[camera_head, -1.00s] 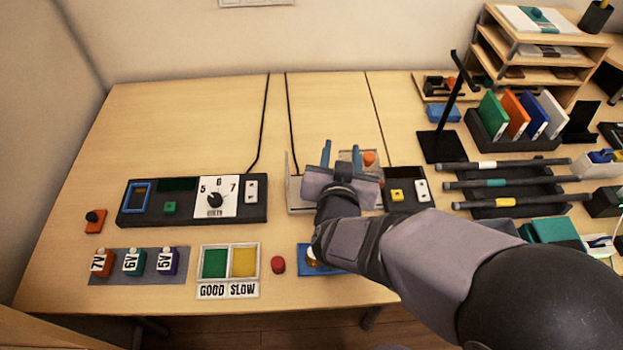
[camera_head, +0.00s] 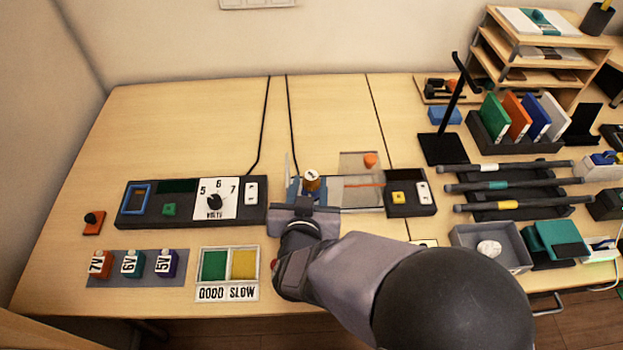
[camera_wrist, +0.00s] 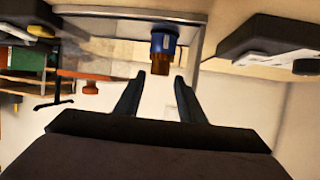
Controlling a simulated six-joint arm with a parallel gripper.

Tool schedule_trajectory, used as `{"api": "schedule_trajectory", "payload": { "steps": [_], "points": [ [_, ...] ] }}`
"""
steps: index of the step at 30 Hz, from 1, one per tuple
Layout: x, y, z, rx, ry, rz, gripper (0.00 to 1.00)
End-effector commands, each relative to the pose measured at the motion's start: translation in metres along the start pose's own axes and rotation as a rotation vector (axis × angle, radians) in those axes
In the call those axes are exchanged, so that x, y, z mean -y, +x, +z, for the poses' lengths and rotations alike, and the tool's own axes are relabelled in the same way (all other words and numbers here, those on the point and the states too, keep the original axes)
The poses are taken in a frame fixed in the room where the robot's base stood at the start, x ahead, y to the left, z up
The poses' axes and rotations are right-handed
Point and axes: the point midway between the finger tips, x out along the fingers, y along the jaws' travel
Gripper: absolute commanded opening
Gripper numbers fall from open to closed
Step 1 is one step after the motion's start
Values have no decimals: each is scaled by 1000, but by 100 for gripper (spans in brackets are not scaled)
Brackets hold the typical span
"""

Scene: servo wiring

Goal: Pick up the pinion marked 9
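A brass-coloured pinion (camera_head: 312,180) with a pale top stands upright in the fixture at the middle of the table. The mark on its top is too small to read. In the wrist view, the amber pinion (camera_wrist: 161,70) adjoins a blue cylindrical body (camera_wrist: 163,41). My gripper (camera_head: 307,187) is at the fixture, with its blue fingers on either side of the pinion. In the wrist view, my gripper (camera_wrist: 160,80) is open, with gaps between both fingertips and the pinion.
The voltage box (camera_head: 140,219) stands left of the fixture, and a dark switch box (camera_head: 410,207) stands right. A clear panel with an orange knob (camera_head: 370,160) is behind. A grey bin (camera_head: 460,240) holds a white round piece. My arm covers the front middle.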

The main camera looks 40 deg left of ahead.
Motion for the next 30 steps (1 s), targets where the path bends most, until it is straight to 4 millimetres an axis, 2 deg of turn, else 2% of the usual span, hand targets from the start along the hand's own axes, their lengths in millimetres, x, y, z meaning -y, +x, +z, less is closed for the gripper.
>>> {"api": "schedule_trajectory", "payload": {
  "steps": [12,22,23,24,27,30],
  "points": [
    [-1,45,2,1,0,1,36],
    [-1,51,2,0,0,0,36],
    [-1,51,2,0,0,0,34],
    [-1,51,2,0,0,0,24],
    [0,50,2,0,0,0,5],
    [0,50,2,-1,0,0,5]
  ]
}}
